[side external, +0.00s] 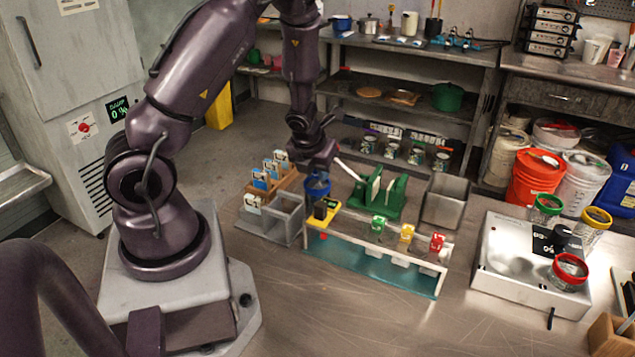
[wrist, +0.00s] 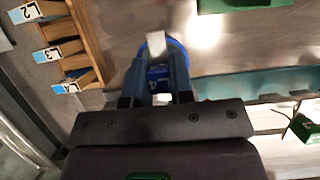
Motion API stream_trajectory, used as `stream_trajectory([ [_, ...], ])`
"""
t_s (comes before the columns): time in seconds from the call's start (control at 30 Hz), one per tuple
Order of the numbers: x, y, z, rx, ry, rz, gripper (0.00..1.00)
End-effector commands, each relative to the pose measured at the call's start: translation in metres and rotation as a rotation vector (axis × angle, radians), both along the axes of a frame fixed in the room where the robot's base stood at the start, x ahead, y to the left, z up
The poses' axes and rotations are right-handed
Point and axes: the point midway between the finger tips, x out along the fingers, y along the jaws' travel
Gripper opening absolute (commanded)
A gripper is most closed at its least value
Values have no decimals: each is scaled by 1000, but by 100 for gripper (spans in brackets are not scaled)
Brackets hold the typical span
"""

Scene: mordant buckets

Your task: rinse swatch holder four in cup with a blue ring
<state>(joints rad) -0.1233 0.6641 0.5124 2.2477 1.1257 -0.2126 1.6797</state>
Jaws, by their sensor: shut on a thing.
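My gripper (side external: 318,166) points down over the cup with a blue ring (side external: 317,186), left of the work area's middle. In the wrist view my gripper (wrist: 157,88) is shut on swatch holder four (wrist: 158,72), a blue piece marked 4. Its pale swatch (wrist: 157,43) overlaps the opening of the blue-ringed cup (wrist: 176,50). I cannot tell how deep the swatch sits. In the side view my gripper hides the holder.
A teal tray (side external: 345,262) under a white rail has green (side external: 378,224), yellow (side external: 406,234) and red holders (side external: 437,243). A wooden card rack (side external: 258,190) and grey bin (side external: 283,222) stand left. A green rack (side external: 378,197) is close right. Ringed jars stand far right.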

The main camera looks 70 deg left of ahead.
Motion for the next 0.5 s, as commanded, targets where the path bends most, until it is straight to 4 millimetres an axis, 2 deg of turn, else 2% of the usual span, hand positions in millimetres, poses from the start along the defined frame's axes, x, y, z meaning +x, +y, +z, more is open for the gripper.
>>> stream_trajectory([
  [0.5,0,0,-7,1,-1,0,0],
])
